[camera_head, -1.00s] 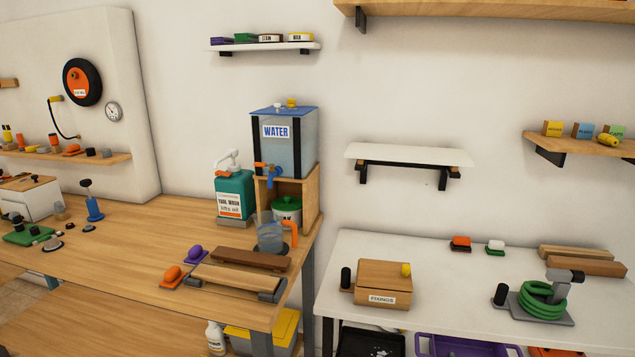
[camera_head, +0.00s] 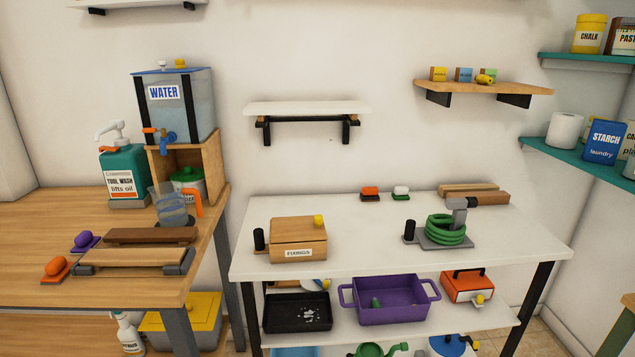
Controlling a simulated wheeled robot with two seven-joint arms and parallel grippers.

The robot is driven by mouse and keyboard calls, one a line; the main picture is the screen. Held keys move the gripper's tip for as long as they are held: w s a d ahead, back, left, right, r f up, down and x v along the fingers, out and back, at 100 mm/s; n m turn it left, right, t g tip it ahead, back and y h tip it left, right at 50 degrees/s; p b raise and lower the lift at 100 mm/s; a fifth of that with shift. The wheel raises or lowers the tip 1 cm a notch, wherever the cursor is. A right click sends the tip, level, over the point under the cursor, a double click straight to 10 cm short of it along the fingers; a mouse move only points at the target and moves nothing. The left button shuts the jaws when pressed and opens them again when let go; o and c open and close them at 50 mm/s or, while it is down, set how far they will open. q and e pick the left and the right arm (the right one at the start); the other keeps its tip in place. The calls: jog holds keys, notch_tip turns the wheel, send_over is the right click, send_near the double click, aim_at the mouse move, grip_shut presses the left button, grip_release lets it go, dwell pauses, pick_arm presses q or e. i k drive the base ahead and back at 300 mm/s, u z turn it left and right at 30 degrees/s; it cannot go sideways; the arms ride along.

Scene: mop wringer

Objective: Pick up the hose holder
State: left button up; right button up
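The hose holder (camera_head: 433,243) stands on the right half of the white table. It has a flat grey base, a grey upright with a head at the top, and a black knob at its left end. A green hose (camera_head: 446,230) is coiled around the upright. Neither of my grippers shows in the head view.
A wooden FIXINGS box (camera_head: 298,240) stands left of the holder on the white table (camera_head: 350,225). Wooden blocks (camera_head: 473,194) lie behind the holder. Orange and white brushes (camera_head: 370,193) lie at the back. A wooden bench (camera_head: 60,215) stands left across a gap.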

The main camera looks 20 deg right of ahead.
aim_at(442, 232)
jog(key=z, duration=1.35)
